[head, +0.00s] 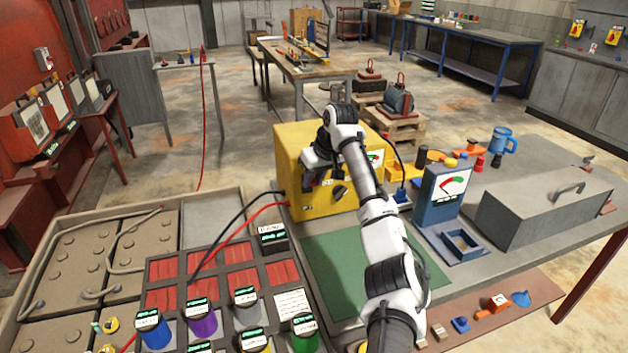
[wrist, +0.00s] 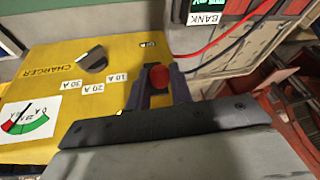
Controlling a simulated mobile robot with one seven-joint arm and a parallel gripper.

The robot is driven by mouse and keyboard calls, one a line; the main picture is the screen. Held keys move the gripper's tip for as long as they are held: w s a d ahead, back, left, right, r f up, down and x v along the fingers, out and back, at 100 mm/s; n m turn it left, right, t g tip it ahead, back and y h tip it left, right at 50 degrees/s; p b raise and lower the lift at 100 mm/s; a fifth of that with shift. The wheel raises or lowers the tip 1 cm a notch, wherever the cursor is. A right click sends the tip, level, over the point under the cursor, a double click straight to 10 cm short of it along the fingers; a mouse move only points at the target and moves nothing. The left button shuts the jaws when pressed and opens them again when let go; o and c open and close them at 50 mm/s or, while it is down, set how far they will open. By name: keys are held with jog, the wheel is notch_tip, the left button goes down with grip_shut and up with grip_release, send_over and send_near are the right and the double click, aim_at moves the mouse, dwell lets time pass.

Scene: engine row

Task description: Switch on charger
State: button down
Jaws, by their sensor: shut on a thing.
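The yellow charger (head: 292,160) stands on the bench in the middle of the head view. It fills the left of the wrist view (wrist: 60,85), upside down, with a dark selector knob (wrist: 92,61), current labels and a dial meter (wrist: 28,118). My gripper (wrist: 159,82) is at the charger's front panel, with its two dark fingers on either side of a small red switch (wrist: 160,77), shut on it. In the head view my gripper (head: 314,180) hides the switch. A small label (wrist: 148,43) sits beyond the switch.
A green mat (head: 325,262) lies before the charger. Right of it stand a blue meter box (head: 440,195) and a grey toolbox (head: 545,210).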

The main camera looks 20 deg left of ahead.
dwell(0.3)
jog(key=c, duration=1.3)
grip_release()
jog(key=shift+o, duration=0.2)
jog(key=b+v, duration=0.3)
jog(key=v, duration=1)
jog(key=shift+r+b, duration=0.35)
jog(key=shift+b, duration=0.05)
jog(key=shift+s+d+f, duration=0.1)
jog(key=shift+s, duration=0.05)
